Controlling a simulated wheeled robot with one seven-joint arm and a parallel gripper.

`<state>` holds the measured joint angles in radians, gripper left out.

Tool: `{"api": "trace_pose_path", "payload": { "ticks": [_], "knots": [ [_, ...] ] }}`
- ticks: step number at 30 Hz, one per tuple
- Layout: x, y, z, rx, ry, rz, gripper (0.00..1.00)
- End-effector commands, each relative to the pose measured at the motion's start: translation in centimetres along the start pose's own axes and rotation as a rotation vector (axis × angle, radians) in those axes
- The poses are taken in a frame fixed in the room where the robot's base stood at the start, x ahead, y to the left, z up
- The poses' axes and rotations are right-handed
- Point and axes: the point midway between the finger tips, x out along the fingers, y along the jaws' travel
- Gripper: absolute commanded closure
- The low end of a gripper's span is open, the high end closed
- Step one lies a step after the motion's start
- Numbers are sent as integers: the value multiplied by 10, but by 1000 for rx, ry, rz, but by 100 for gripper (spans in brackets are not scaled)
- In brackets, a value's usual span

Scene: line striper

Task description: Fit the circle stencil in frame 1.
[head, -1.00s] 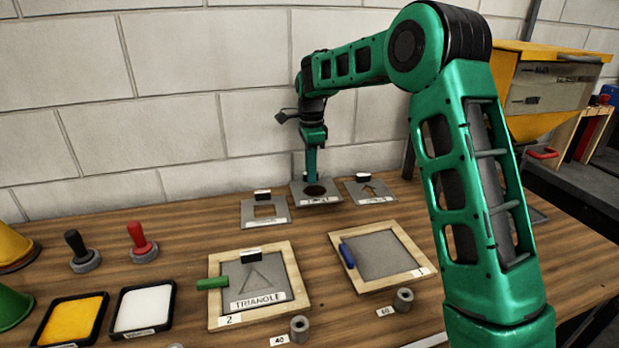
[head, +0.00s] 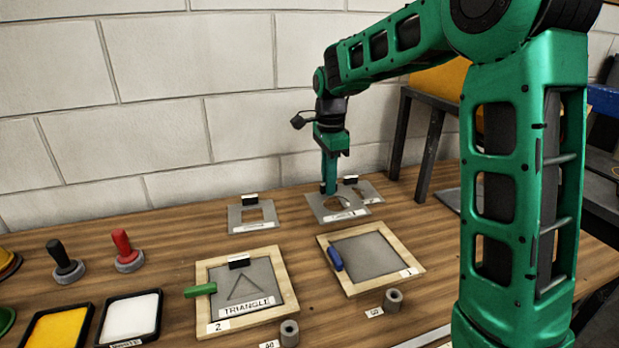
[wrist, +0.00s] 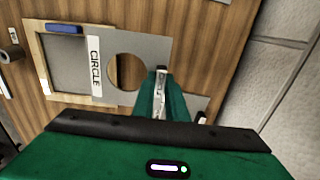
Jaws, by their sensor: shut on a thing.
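The circle stencil is a grey plate with a round hole, seen in the head view (head: 319,206) behind frame 1. My gripper (head: 329,188) is shut on it by its dark grip at the far edge. In the wrist view the stencil (wrist: 148,46) shows its CIRCLE label, and its label side overlaps frame 1 in the picture. Frame 1 (head: 410,254) is a wooden frame with a bare grey inside, a blue latch (head: 335,259) on its left and a "1" tag. The stencil looks raised; its exact height I cannot tell.
Frame 2 (head: 207,308) holds the triangle stencil (head: 262,275), with a green latch (head: 200,290). The square-hole stencil (head: 238,222) lies left of the circle stencil; the arrow stencil (head: 371,192) is partly hidden behind it. Grey cylinders (head: 393,300) stand in front of the frames.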

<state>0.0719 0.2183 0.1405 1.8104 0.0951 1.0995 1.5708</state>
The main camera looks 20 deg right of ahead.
Motion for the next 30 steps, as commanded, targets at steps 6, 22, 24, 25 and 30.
{"api": "trace_pose_path", "payload": {
  "ticks": [6, 22, 24, 25, 30],
  "knots": [
    [-4, 62, -17, -11, -2, 0, 100],
    [3, 127, -27, -21, -12, 2, 100],
    [5, 127, -27, -21, -12, 3, 100],
    [6, 127, -27, -22, -12, 3, 100],
    [16, 127, -27, -22, -12, 5, 100]
  ]
}}
